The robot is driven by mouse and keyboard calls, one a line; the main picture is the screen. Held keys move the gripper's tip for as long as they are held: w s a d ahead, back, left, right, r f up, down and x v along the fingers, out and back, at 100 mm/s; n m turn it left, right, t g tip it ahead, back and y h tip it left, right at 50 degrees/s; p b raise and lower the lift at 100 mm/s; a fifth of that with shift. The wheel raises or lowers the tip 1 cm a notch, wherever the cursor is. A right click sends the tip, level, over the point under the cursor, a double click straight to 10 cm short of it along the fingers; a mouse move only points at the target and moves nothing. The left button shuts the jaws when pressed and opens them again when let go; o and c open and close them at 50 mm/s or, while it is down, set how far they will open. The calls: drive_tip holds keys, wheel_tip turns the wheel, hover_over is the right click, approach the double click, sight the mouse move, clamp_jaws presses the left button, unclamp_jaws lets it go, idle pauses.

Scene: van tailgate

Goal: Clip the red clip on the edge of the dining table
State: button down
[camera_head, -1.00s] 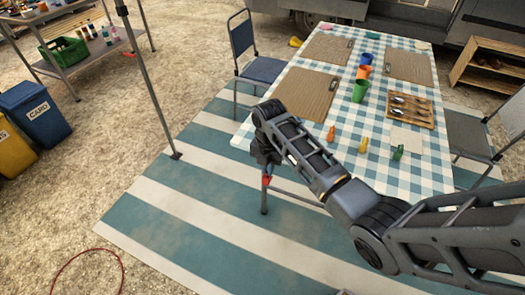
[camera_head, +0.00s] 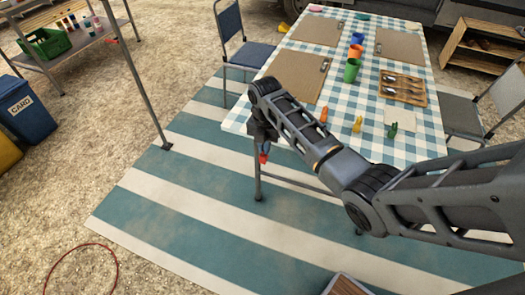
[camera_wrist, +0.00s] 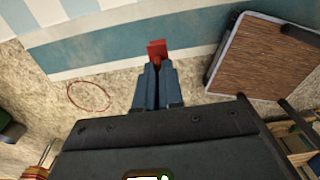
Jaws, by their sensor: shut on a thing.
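The dining table (camera_head: 395,152) has a blue-and-white checked cloth and stands right of centre in the head view. My gripper (camera_head: 263,150) points down just off the table's near left corner, beside a table leg. It is shut on the red clip (camera_head: 264,158), which hangs below the fingers. In the wrist view the red clip (camera_wrist: 156,48) sticks out from between the shut fingertips (camera_wrist: 157,67), with the striped mat and gravel beyond it. The clip looks apart from the table edge. My arm hides part of the table's near side.
On the table are orange (camera_head: 324,115), yellow (camera_head: 357,124) and green (camera_head: 392,130) clips, cups (camera_head: 351,70), placemats (camera_head: 300,76) and a cutlery tray (camera_head: 403,88). Chairs stand left (camera_head: 243,45) and right (camera_head: 485,108). A pole (camera_head: 138,80) stands on the left. A brown-topped item (camera_head: 345,286) lies at the bottom.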

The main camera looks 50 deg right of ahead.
drive_tip(key=shift+w+d+f+b, duration=0.15)
drive_tip(key=shift+d+f+b, duration=0.25)
drive_tip(key=shift+d+b, duration=0.1)
drive_tip(key=shift+w+d+r+b, duration=0.1)
drive_tip(key=shift+w+d+b, duration=0.15)
drive_tip(key=shift+d, duration=0.35)
drive_tip(key=shift+w+d+b, duration=0.2)
drive_tip(key=shift+d+b, duration=0.05)
drive_tip(key=shift+d, duration=0.35)
drive_tip(key=shift+w+d, duration=0.1)
drive_tip(key=shift+d, duration=0.05)
drive_tip(key=shift+w+d+b, duration=0.25)
drive_tip(key=shift+d, duration=0.45)
drive_tip(key=shift+w+d+b, duration=0.25)
drive_tip(key=shift+d, duration=0.45)
drive_tip(key=shift+w+d+b, duration=0.25)
drive_tip(key=shift+d, duration=0.45)
idle(0.6)
drive_tip(key=c, duration=1.2)
unclamp_jaws()
drive_tip(key=shift+r, duration=3.9)
